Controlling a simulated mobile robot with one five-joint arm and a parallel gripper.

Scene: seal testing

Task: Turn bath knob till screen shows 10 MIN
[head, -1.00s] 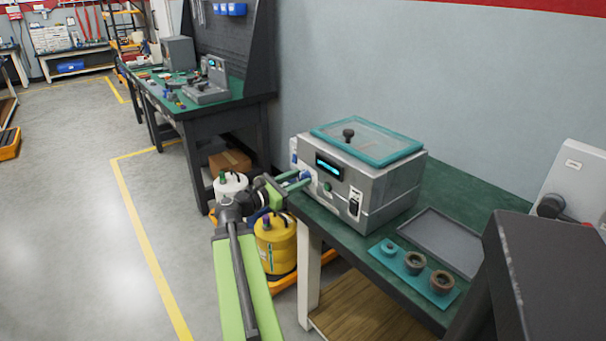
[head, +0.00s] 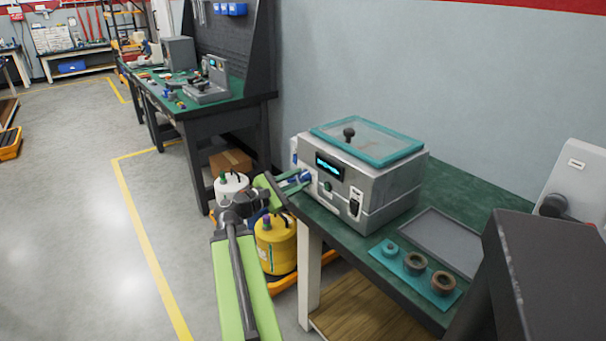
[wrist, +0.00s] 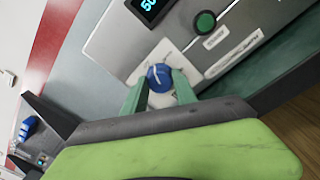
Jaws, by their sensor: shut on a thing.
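The bath (head: 362,180) is a grey metal box with a teal-rimmed clear lid, standing on the green bench. Its blue knob (wrist: 160,77) is on the left of the front panel, with a white pointer line. My gripper (wrist: 160,92) is shut on the knob, one teal finger on each side; in the head view the gripper (head: 300,180) reaches the panel from the left. The screen (head: 329,166) is lit cyan but too small to read there. In the wrist view the screen (wrist: 152,5) is cut off by the top edge, showing digits that look like "50".
A green button (wrist: 205,22) sits near the knob, and a black switch (head: 355,203) is further right on the panel. A teal mat (head: 413,267) with several rings and an empty grey tray (head: 440,240) lie on the bench. A yellow canister (head: 275,245) stands below my arm.

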